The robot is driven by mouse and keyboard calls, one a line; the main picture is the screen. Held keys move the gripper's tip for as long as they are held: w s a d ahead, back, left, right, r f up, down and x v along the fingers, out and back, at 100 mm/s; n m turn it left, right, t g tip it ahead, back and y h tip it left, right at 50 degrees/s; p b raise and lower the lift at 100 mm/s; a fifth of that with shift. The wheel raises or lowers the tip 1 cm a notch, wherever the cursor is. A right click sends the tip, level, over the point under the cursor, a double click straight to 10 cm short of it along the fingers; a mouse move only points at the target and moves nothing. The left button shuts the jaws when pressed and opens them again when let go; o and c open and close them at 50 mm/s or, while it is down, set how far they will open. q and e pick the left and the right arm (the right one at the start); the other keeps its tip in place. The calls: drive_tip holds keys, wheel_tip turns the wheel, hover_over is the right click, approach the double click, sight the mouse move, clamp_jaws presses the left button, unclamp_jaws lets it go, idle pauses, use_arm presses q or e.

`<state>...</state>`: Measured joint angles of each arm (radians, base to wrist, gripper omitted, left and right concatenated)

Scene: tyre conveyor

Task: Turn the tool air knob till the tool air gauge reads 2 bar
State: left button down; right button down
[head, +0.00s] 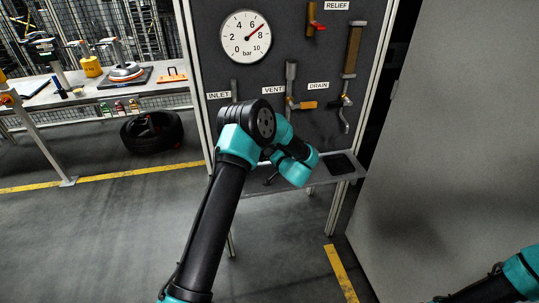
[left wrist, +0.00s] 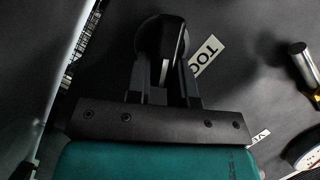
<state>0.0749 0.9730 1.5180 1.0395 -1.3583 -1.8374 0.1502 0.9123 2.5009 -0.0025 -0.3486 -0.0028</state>
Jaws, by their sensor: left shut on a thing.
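A black round knob (left wrist: 152,38) shows at the top of the left wrist view, beside a white label (left wrist: 206,54) that begins "TOO" and is partly covered. My left gripper (left wrist: 164,72) is shut on this knob, its dark fingers on either side. In the head view, my own arm hides the knob and the gripper. A large white gauge (head: 246,37) marked in bar has its red needle between 6 and 8. No tool air name is readable on it. My right gripper is out of view.
The dark panel carries an inlet label (head: 219,96), a vent valve with an orange handle (head: 304,105), a drain valve (head: 345,101) and a red relief handle (head: 317,25). A grey shelf (head: 315,175) juts out below. A tyre (head: 152,135) lies on the floor left.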

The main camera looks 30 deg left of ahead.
use_arm(q)
drive_tip(key=shift+d+f+m+y, duration=0.15)
drive_tip(key=shift+m+y, duration=0.15)
drive_tip(key=shift+m, duration=0.4)
drive_tip(key=shift+a+f+m+y, duration=0.15)
drive_tip(key=shift+m+y, duration=0.15)
drive_tip(key=shift+m, duration=0.4)
drive_tip(key=shift+d, duration=0.1)
drive_tip(key=c, duration=1)
unclamp_jaws()
drive_tip(key=shift+d, duration=0.1)
drive_tip(key=v, duration=1.7)
drive_tip(key=shift+d, duration=0.1)
